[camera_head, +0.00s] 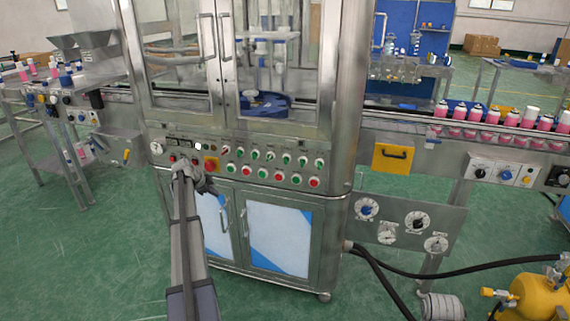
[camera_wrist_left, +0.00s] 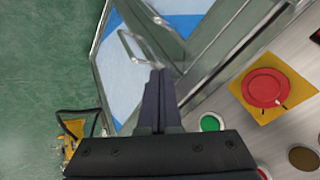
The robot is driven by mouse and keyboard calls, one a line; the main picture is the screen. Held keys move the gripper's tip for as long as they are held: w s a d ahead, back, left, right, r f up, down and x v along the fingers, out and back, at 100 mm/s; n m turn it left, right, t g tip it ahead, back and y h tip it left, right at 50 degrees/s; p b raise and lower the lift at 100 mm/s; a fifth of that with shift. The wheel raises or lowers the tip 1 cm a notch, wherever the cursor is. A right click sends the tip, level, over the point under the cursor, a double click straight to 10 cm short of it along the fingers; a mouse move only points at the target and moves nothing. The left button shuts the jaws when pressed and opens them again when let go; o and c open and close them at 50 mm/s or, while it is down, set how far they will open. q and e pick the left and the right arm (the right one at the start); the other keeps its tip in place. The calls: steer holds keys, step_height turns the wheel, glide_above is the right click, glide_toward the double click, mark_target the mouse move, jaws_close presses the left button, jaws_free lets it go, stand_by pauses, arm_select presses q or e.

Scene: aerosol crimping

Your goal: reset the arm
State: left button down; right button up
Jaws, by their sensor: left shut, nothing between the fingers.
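My left gripper (camera_head: 204,186) is in front of the crimping machine's control panel, close to its lower left part. In the left wrist view its two dark fingers (camera_wrist_left: 159,98) lie together, shut with nothing between them. They point toward the cabinet door with a metal handle (camera_wrist_left: 135,47). A red stop button on a yellow plate (camera_head: 211,163) is just above the gripper; it also shows in the left wrist view (camera_wrist_left: 265,87), to the right of the fingers. My right gripper is in neither view.
Green and red buttons (camera_head: 270,156) line the panel. A conveyor (camera_head: 405,118) with pink cans (camera_head: 475,112) runs off to the right. A yellow tank (camera_head: 540,297) and black hoses (camera_head: 400,268) are at lower right. Green floor (camera_head: 85,250) is open at lower left.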

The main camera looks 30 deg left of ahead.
arm_select(q)
steer(key=w+d+r+g+h+p, duration=0.1)
steer(key=d+r+p, duration=0.15)
steer(key=d, duration=1.15)
steer(key=w+d+r+n+g+h+p, duration=0.15)
steer(key=d+p, duration=0.25)
steer(key=d, duration=1.1)
steer(key=w+d+r+m+g+p, duration=0.1)
steer(key=d+r+g+p, duration=0.15)
steer(key=d, duration=1.15)
steer(key=s+d+r+n+p, duration=0.1)
steer(key=s+d+p, duration=0.1)
steer(key=s+d, duration=0.35)
steer(key=s+d+r+g+y+p, duration=0.1)
steer(key=s+d+r+p, duration=0.1)
steer(key=d, duration=0.6)
steer(key=s+d+r+n+p, duration=0.1)
steer(key=s+d+p, duration=0.15)
steer(key=d, duration=0.45)
steer(key=s+d+r+y+p, duration=0.1)
steer(key=s+d+r+p, duration=0.1)
steer(key=s+d, duration=0.3)
steer(key=s+d+r+n+g+y+p, duration=0.1)
steer(key=s+d, duration=0.3)
steer(key=s, duration=0.5)
steer(key=shift+d+r+g+p, duration=0.3)
steer(key=shift+d+r+p, duration=0.05)
steer(key=shift+r, duration=0.45)
steer(key=shift+a, duration=0.15)
